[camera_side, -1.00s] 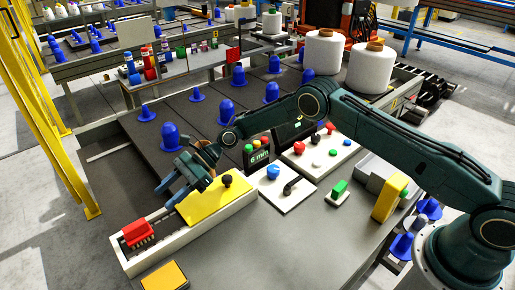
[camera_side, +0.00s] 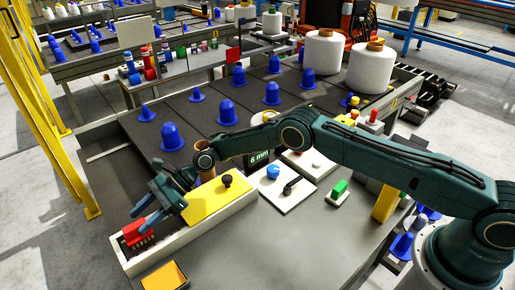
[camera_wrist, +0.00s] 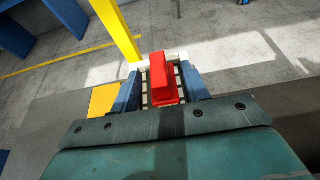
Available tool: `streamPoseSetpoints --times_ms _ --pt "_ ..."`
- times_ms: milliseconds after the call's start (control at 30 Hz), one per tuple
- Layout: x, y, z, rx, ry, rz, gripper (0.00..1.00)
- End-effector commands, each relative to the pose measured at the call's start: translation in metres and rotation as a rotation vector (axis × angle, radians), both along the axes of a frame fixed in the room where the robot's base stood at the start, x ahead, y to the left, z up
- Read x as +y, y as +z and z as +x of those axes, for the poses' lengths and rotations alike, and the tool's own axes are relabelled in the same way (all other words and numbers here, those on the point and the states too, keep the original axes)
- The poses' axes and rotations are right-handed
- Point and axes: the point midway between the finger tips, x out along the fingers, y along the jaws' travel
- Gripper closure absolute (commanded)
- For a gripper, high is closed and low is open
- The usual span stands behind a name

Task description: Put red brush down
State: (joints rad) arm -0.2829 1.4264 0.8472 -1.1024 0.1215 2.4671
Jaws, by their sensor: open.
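The red brush (camera_side: 133,231) rests bristles down at the left end of the white tray (camera_side: 190,241) in the side view. In the wrist view the red brush (camera_wrist: 162,84) stands between my two blue fingers, with a gap visible on each side. My gripper (camera_side: 143,215) is open, tilted down to the left, with its fingertips at the brush. It also shows in the wrist view (camera_wrist: 160,78). The fingers hide part of the brush's right side in the side view.
A yellow block with a black knob (camera_side: 220,197) covers the tray's right part. A yellow-rimmed box (camera_side: 164,276) lies in front. A white panel with a blue knob (camera_side: 285,187) is to the right. Blue cones (camera_side: 171,137) stand behind.

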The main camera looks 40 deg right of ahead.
Motion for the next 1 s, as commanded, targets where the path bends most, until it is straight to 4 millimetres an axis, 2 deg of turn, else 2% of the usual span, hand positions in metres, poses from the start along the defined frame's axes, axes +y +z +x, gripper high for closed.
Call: streamPoseSetpoints --times_ms 167,700,1000 --pt "0.006 -0.003 -0.001 0.001 0.002 -0.001 0.55" --pt "0.045 -0.018 -0.002 -0.001 0.001 -0.001 0.55" --pt "0.048 -0.020 -0.002 0.001 0.000 -0.001 0.55"
